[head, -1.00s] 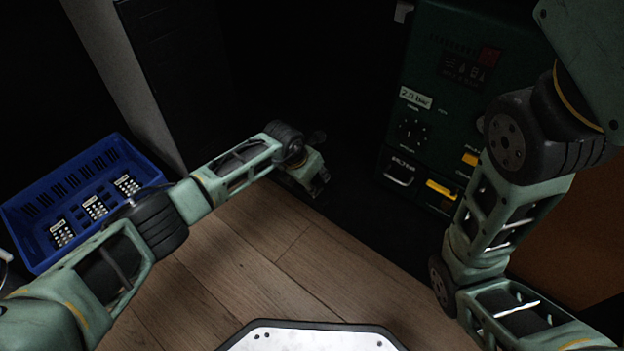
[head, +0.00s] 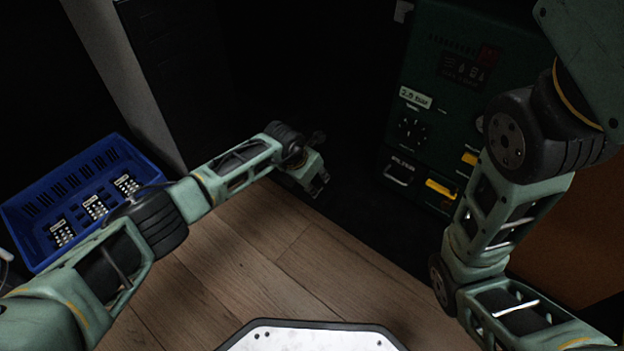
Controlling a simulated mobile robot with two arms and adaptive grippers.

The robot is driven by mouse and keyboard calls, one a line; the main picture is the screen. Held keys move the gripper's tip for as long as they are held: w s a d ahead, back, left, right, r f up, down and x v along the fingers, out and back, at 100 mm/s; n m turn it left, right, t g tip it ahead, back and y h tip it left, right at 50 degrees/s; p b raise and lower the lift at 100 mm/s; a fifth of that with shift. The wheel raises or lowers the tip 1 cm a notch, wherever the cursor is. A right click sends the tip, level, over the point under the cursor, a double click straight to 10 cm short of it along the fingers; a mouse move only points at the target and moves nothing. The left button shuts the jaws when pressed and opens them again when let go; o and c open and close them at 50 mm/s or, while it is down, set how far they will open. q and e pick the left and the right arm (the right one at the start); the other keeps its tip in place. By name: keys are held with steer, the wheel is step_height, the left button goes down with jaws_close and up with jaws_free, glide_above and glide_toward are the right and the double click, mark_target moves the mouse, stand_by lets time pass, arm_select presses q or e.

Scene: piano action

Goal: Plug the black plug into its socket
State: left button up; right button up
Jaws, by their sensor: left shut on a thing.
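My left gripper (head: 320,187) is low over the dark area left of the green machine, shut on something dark. That is probably the black plug, but I cannot make it out against the dark background. The green machine (head: 455,110) stands at the right. Its front has a dark round fitting (head: 411,131) below a pale label; I cannot tell whether this is the socket. My left gripper is apart from the machine's front. My right gripper is out of view; only its arm shows at the right.
A blue crate (head: 145,166) with several black-and-white items stands at the left. The machine carries yellow parts (head: 441,190) and a light handle (head: 398,175) low on its front. Wooden floor (head: 290,265) is clear in front. My right arm covers part of the machine.

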arm_select(q)
steer(key=shift+f, duration=0.2)
steer(key=o, duration=1.1)
steer(key=shift+o, duration=0.2)
steer(key=shift+r, duration=0.1)
steer(key=v, duration=1.2)
